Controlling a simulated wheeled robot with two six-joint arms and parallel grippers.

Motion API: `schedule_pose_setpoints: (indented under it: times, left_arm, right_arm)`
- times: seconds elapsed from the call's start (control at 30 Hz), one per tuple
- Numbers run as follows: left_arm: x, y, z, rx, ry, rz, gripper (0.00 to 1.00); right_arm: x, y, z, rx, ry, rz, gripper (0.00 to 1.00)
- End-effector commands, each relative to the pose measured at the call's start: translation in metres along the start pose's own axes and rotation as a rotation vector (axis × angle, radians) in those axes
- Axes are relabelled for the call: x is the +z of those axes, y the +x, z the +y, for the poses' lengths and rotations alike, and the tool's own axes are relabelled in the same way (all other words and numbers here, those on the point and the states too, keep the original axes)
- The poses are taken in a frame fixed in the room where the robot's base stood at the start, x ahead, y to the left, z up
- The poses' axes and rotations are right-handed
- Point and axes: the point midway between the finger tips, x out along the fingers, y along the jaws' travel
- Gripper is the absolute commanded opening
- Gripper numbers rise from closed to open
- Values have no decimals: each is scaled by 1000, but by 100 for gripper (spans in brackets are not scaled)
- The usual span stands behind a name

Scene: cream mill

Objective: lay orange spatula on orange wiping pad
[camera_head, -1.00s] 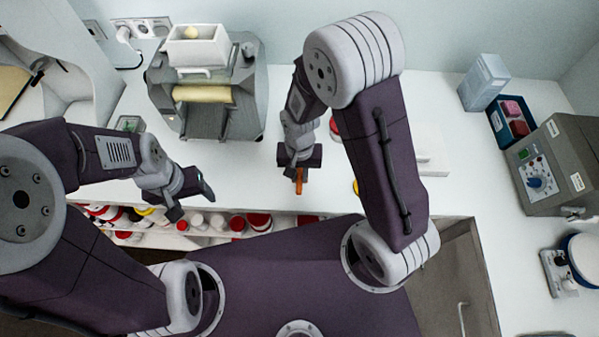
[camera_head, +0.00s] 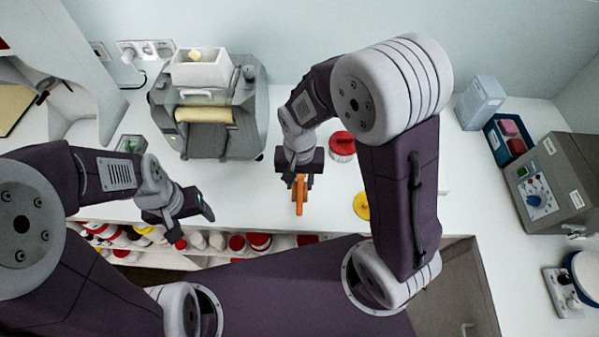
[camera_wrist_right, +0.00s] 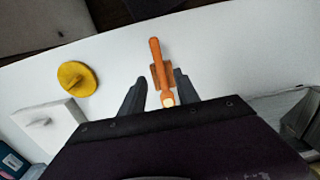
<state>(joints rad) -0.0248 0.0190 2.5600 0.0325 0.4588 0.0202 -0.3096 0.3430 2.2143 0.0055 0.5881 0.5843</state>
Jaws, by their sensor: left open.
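The orange spatula (camera_wrist_right: 156,52) shows in the right wrist view between my right gripper's fingers, its handle pointing away. The darker orange wiping pad (camera_wrist_right: 168,76) shows behind and under the spatula on the white counter. The spatula overlaps the pad; I cannot tell for sure whether it fully rests on it. My right gripper (camera_wrist_right: 159,82) is open, with gaps between both fingers and the spatula. In the head view, my right gripper (camera_head: 300,182) is above the counter's front part, with the spatula (camera_head: 299,196) below it. My left gripper (camera_head: 195,213) is open and empty at left.
A grey mill (camera_head: 208,125) stands at the back left. A blue tray (camera_head: 509,139) and a grey device (camera_head: 550,185) are at right. Jars fill a shelf below the counter edge.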

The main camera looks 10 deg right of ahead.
Motion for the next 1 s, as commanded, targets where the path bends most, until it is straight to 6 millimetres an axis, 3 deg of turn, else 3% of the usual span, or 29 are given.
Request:
schedule_pose_setpoints:
  times: [0.13, 0.33, 0.47, 0.6, 0.7, 1.0]
  left_arm:
    - [0, -1, 0, 0, 0, 0, 68]
    - [0, -1, 0, 0, 0, 0, 68]
    - [0, -1, 0, 0, 0, 0, 68]
    - [0, -1, 0, 0, 0, 0, 68]
    - [0, -1, 0, 0, 0, 0, 68]
    - [0, 2, 0, 0, 0, 0, 68]
  right_arm:
    - [-1, -33, 0, -2, 0, 4, 38]
    - [0, -50, 0, 0, 1, 0, 38]
    - [1, -50, 6, -2, -8, 2, 38]
    - [13, -37, 60, -29, -132, 53, 38]
    - [25, -29, 86, -32, -217, 91, 38]
    - [29, -22, 93, -31, -257, 106, 38]
